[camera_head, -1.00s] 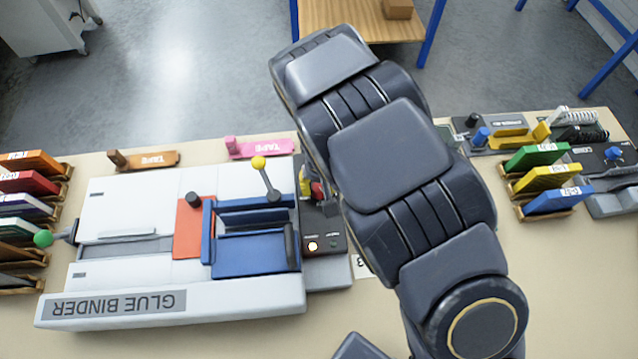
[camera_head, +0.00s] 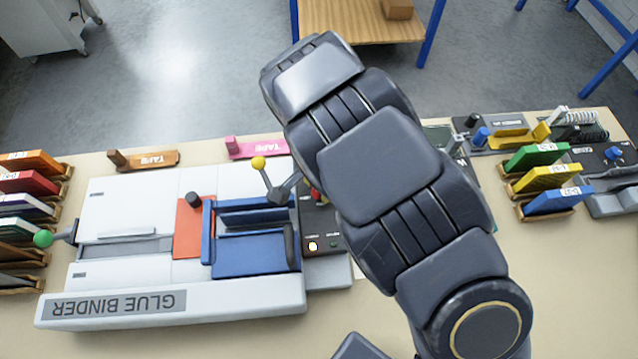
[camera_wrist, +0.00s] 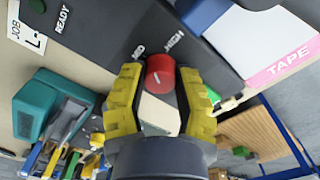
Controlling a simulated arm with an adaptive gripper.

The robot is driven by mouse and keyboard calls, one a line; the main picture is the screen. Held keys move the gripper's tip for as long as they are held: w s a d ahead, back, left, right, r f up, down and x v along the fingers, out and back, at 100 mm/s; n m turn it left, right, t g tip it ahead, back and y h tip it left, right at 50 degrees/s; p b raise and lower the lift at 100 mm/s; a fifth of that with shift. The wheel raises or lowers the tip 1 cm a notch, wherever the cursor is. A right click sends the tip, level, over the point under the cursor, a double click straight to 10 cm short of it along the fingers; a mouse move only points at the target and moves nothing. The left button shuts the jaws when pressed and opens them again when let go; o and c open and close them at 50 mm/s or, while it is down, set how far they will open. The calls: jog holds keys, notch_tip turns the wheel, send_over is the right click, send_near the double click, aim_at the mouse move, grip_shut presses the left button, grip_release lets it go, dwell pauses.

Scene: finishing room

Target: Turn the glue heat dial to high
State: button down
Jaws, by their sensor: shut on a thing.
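The red glue heat dial (camera_wrist: 160,72) sits at the edge of a dark control panel (camera_wrist: 105,35) in the wrist view. A short white mark shows on its face, slanting roughly toward the upper right. The word HIGH (camera_wrist: 174,42) is printed just above the dial, with a partly hidden label to its left. My gripper (camera_wrist: 160,80) has its yellow fingers on both sides of the dial, shut on it. In the head view the panel (camera_head: 318,240) is at the right end of the glue binder (camera_head: 170,308); my arm hides most of the dial and fingers.
A lever with a yellow ball (camera_head: 258,162) stands close left of my gripper. Coloured binders (camera_head: 545,177) stand in racks at right. The table's right front is clear.

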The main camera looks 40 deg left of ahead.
jog(key=m, duration=0.6)
jog(key=shift+m, duration=0.4)
dwell(0.3)
jog(key=c, duration=0.7)
grip_release()
jog(key=shift+o, duration=0.2)
jog(key=shift+r, duration=0.1)
notch_tip(320, 180, up, 12)
